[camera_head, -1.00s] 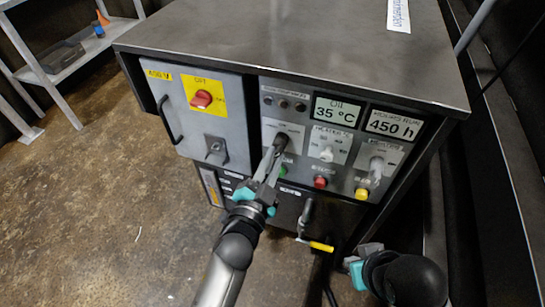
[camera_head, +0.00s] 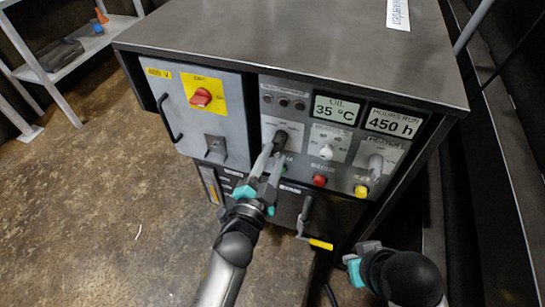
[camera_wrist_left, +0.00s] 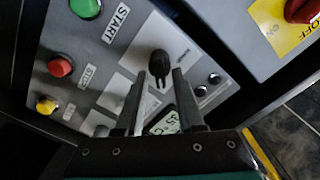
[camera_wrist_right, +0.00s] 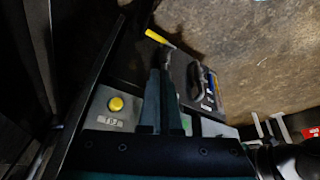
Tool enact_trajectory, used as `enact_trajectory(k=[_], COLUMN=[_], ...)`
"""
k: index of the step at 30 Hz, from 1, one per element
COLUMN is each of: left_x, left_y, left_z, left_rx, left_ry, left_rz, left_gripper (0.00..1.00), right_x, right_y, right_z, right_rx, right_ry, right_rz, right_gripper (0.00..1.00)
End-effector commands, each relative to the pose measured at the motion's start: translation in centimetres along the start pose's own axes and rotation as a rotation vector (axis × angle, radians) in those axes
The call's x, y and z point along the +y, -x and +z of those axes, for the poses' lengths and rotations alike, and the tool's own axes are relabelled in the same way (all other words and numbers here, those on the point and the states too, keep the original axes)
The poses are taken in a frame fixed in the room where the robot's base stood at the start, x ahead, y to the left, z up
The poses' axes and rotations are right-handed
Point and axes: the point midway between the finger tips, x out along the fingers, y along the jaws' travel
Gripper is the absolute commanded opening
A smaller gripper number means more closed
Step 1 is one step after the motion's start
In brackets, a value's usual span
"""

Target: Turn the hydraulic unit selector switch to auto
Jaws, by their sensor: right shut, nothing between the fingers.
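The black selector switch (camera_head: 281,139) is on a light plate on the hydraulic unit's front panel, left of the OIL display. In the left wrist view the black knob (camera_wrist_left: 160,65) stands just beyond and between the fingertips, with its label too blurred to read, so I cannot tell its position. My left gripper (camera_head: 272,155) is open in front of and slightly below the knob; it also shows in the left wrist view (camera_wrist_left: 159,73). My right gripper (camera_wrist_right: 160,72) is shut and empty, low at the cabinet's right in the head view (camera_head: 356,256).
Green START (camera_wrist_left: 85,8), red (camera_head: 320,181) and yellow (camera_head: 361,191) buttons lie close below the switches. A yellow-handled crank (camera_head: 320,244) juts out below. A red OFF switch (camera_head: 201,97) is upper left.

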Motion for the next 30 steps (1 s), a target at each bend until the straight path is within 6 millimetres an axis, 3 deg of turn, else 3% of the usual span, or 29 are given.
enact_trajectory(k=[14, 30], left_x=[0.0, -0.1], left_y=[1.0, 10.7], left_z=[0.0, -0.1], left_rx=[-0.001, -0.004], left_ry=[0.003, 0.003], left_rz=[0.001, 0.002], left_gripper=[0.46, 0.46], right_x=[0.0, -0.3], right_y=[0.1, -5.0], right_z=[-0.2, 2.5], right_rx=[0.003, -0.084], right_ry=[0.000, 0.003], right_rz=[-0.001, -0.007], right_gripper=[0.00, 0.00])
